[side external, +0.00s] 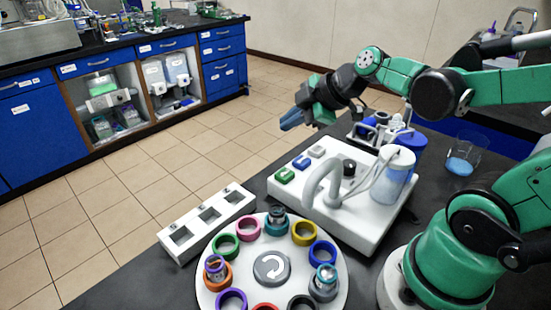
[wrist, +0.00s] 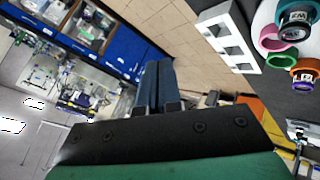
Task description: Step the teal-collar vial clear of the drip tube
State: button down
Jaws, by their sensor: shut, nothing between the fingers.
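A white round carousel (side external: 245,285) carries a ring of coloured collars. A vial (side external: 277,214) with a grey top stands in the teal collar (side external: 276,229) at the back, close to the curved white drip tube (side external: 322,178); whether it is directly under the outlet I cannot tell. Another vial (side external: 326,272) with a teal ring stands in a grey collar at the right. The teal collar with its vial (wrist: 296,16) also shows at the wrist view's top right. My gripper (side external: 287,122), also in the wrist view (wrist: 156,65), is shut and empty, high beyond the white machine, apart from everything.
The white machine (side external: 352,225) has green (side external: 285,176), blue (side external: 301,164) and white (side external: 317,152) buttons and a black knob (side external: 349,168). The carousel hub (side external: 271,267) bears a circular arrow. A white slotted rack (side external: 208,222) lies left. A glass beaker (side external: 465,155) stands right.

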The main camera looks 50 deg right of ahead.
aim_at(289, 174)
jog(key=shift+f, duration=4.15)
jog(key=shift+f, duration=0.15)
jog(key=shift+f, duration=0.3)
jog(key=shift+r, duration=0.1)
jog(key=shift+r, duration=0.35)
jog(key=shift+r, duration=0.1)
jog(key=shift+r, duration=2.4)
